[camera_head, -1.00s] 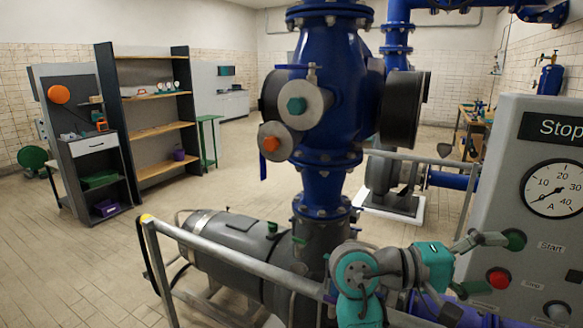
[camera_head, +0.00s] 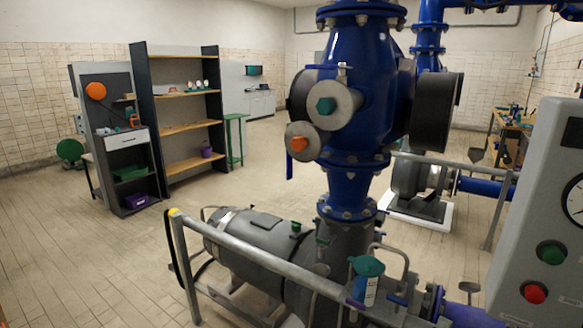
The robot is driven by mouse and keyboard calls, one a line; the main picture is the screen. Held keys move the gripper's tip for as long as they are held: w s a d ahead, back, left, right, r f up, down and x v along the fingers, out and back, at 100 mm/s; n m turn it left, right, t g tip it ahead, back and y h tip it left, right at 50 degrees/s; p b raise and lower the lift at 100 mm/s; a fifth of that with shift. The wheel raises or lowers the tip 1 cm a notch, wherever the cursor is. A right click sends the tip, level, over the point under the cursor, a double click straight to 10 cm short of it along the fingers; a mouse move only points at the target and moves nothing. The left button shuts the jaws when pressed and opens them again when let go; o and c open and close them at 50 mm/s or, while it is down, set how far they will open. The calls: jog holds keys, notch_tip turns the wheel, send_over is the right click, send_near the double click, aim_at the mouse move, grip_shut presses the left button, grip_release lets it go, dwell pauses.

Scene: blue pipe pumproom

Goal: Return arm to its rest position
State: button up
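My gripper and arm are not clearly visible in the head view, so I cannot see the arm's pose or whether the gripper is open or shut. The grey pump motor (camera_head: 262,252) and the blue pipe body (camera_head: 365,90) stand in front of me. A small green-topped part (camera_head: 367,266) shows behind the railing near the pump.
A metal railing (camera_head: 255,288) runs across the front. A grey control panel (camera_head: 545,240) with a green button (camera_head: 551,253) and a red button (camera_head: 534,293) stands close at the right. A shelf unit (camera_head: 187,122) stands at the back left. The left floor is open.

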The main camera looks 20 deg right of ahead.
jog(key=s+a+f+n+t+y, duration=0.1)
jog(key=s+a+f+t+y, duration=0.4)
jog(key=s+a+f+y, duration=0.85)
jog(key=s+a+r+m+y, duration=0.1)
jog(key=s+a+m, duration=0.3)
jog(key=s, duration=0.4)
jog(key=s+a+r+m+t+y, duration=0.1)
jog(key=s+a+m, duration=0.2)
jog(key=s, duration=0.5)
jog(key=shift+s+a+r+m, duration=0.35)
jog(key=shift+a+m, duration=0.05)
jog(key=shift+a, duration=0.45)
jog(key=shift+c, duration=0.3)
